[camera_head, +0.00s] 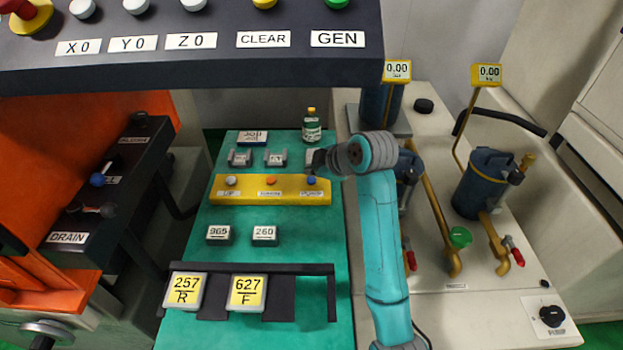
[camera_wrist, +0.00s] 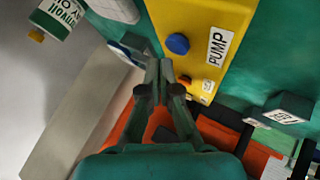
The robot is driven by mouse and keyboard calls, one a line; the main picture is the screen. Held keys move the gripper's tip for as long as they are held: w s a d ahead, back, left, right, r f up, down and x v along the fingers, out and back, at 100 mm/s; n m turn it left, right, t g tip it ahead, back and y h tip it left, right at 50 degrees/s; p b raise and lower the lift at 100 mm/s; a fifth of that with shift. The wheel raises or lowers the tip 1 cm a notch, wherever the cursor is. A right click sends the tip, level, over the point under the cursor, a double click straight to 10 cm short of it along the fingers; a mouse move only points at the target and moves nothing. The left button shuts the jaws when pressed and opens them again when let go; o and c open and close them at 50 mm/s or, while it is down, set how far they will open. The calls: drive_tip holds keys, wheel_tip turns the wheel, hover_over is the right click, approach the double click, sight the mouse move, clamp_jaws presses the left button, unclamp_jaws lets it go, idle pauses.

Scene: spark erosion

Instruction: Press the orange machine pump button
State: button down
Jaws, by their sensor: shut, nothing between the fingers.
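A yellow button box (camera_head: 270,190) lies on the green bench top in the head view. It carries a white button (camera_head: 231,180), an orange button (camera_head: 271,181) and a blue button (camera_head: 311,180). In the wrist view, the blue button (camera_wrist: 178,44) stands beside a label reading PUMP (camera_wrist: 217,46). The orange button (camera_wrist: 208,85) shows further down the box. My gripper (camera_head: 319,163) is just behind the box's right end. In the wrist view, my gripper (camera_wrist: 166,68) is shut and empty, its tips close to the blue button; contact cannot be told.
A green-labelled bottle (camera_head: 311,128) stands behind my gripper. Number blocks (camera_head: 265,235) and a dark rack with yellow-labelled plates (camera_head: 247,292) lie in front of the box. A dark overhead panel (camera_head: 190,65) crosses the top. A black knob labelled PUMP (camera_head: 551,316) is at far right.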

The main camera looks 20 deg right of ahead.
sight(313, 181)
drive_tip(key=shift+r, duration=2.55)
